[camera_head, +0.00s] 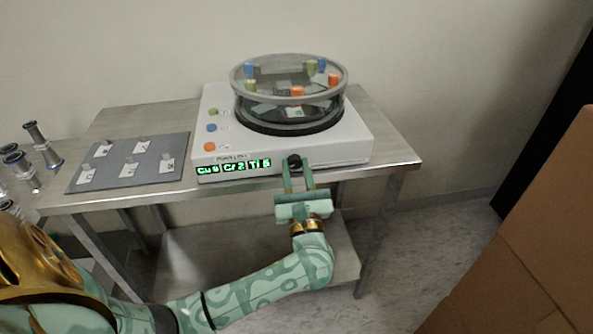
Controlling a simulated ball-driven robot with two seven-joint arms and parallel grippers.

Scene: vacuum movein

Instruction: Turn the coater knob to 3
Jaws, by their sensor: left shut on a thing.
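The coater (333,149) is a white box on the metal table, with a round glass chamber (290,80) on top. Its black knob (294,161) is on the front face, right of a green lit display (233,166) that seems to read Cu, Cr and Ti with digits too small to be sure of. My left gripper (296,168) reaches up from below, its two fingers shut on the knob and partly hiding it. The knob's pointer position cannot be made out. My right gripper is not in view.
A grey mat (130,185) with several small labelled samples lies left of the coater on the table (388,140). Metal fittings (42,145) stand at the far left. A cardboard box (540,230) fills the right side. Blue, green and orange buttons are on the coater's top.

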